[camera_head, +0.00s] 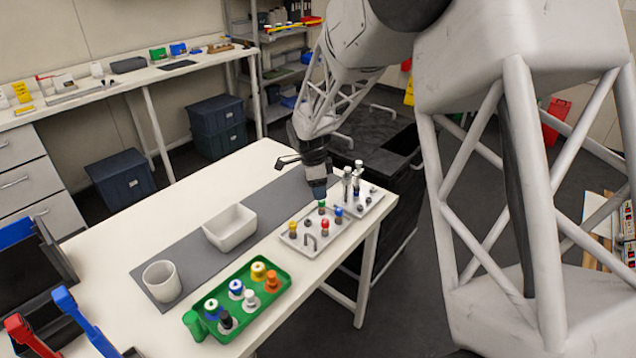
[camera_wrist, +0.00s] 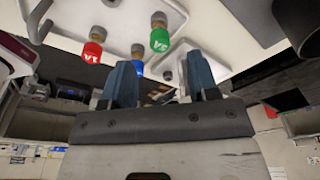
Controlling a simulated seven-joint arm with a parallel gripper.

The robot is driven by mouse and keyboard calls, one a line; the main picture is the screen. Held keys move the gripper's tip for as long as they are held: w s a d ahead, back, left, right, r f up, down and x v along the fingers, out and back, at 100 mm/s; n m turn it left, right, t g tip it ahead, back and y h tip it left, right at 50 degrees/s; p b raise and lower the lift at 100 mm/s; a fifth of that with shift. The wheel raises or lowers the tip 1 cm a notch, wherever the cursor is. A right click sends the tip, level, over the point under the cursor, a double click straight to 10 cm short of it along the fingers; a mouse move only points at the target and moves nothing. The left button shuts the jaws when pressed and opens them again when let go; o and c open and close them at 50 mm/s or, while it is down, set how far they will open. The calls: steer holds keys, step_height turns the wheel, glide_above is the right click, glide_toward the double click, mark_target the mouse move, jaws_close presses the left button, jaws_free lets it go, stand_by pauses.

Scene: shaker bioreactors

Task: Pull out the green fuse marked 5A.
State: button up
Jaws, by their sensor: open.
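The green fuse (camera_head: 321,206) stands upright in the light fuse plate (camera_head: 290,241) on the table. In the wrist view the green fuse (camera_wrist: 160,40) has a brass-coloured end and a white marking that seems to read 5A. My gripper (camera_head: 319,194) is open, close above the green fuse in the head view. In the wrist view the green fuse lies just beyond and between the two blue fingertips of my gripper (camera_wrist: 160,60), with no grip on it. A red fuse (camera_wrist: 92,52) and a blue fuse (camera_wrist: 137,66) show near it.
The red fuse (camera_head: 325,226), blue fuse (camera_head: 338,216) and yellow fuse (camera_head: 292,228) stand close by, with a metal loop (camera_head: 311,241). A second plate (camera_head: 371,203) with metal parts is behind right. A white bin (camera_head: 230,228), white cup (camera_head: 161,281) and green tray (camera_head: 262,310) stand left.

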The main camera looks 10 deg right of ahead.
mark_target(322, 201)
steer(key=shift+d+f, duration=0.15)
steer(key=shift+f, duration=0.85)
steer(key=shift+d+f, duration=0.2)
steer(key=shift+f, duration=0.75)
steer(key=shift+d+f, duration=0.15)
steer(key=shift+f, duration=0.85)
jaws_close()
steer(key=shift+r, duration=1.5)
steer(key=shift+r, duration=1.3)
